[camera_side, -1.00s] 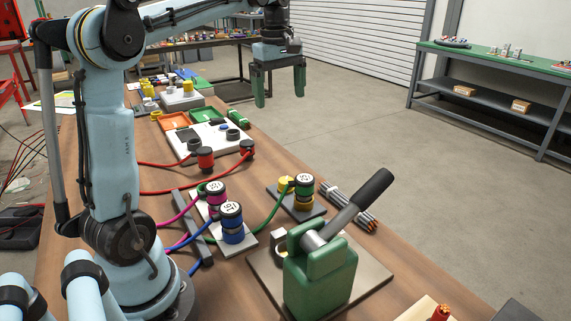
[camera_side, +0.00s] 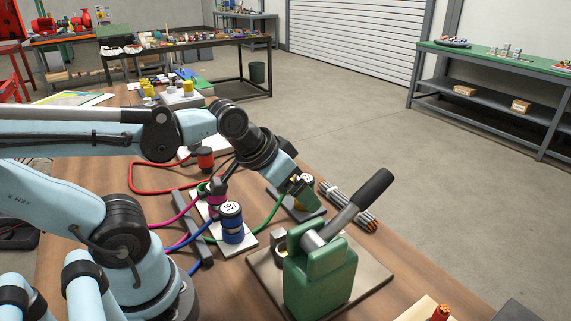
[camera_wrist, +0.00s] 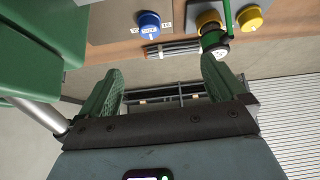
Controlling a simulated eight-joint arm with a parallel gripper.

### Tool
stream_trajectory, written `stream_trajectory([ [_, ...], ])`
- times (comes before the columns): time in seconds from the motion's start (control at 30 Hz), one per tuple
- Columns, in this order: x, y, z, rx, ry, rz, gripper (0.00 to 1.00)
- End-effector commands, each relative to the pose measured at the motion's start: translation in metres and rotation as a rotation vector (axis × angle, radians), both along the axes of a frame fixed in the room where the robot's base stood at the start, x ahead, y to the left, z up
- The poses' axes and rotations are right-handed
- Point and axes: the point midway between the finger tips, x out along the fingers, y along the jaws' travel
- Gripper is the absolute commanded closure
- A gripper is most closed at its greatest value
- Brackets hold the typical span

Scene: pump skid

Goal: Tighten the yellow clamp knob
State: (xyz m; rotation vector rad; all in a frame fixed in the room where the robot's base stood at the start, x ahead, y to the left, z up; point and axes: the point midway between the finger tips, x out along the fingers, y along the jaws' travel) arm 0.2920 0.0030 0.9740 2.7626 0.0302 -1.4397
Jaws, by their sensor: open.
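A round yellow knob (camera_wrist: 251,18) shows at the top right of the wrist view. A second yellow round part (camera_wrist: 208,20) is beside it, partly hidden by a green and black fitting (camera_wrist: 215,40). I cannot tell for sure which is the clamp knob. My gripper (camera_wrist: 160,85) is open, its two green fingers apart and nothing between them. The right finger's tip appears just below the fitting.
A green block with a black-handled lever (camera_side: 322,265) stands close in front. A blue coupling (camera_side: 232,225) and coloured hoses lie to the left. A bundle of grey rods (camera_side: 350,207) lies just right of the gripper. A blue knob (camera_wrist: 149,20) shows in the wrist view.

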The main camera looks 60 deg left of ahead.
Motion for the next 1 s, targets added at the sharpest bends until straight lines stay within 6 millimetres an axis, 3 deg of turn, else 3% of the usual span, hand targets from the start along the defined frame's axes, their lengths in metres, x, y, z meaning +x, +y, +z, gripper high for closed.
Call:
stream_trajectory([
  [0.03, -0.002, -0.002, -0.003, 0.007, -0.005, -0.016, 0.11],
  [0.17, 0.003, 0.003, 0.001, -0.011, 0.013, 0.028, 0.31],
  [0.57, 0.057, 0.072, 0.027, -0.252, 0.243, 0.633, 0.31],
  [0.8, 0.086, 0.128, 0.021, -0.377, 0.37, 1.049, 0.31],
  [1.0, 0.1, 0.169, 0.008, -0.444, 0.445, 1.341, 0.31],
])
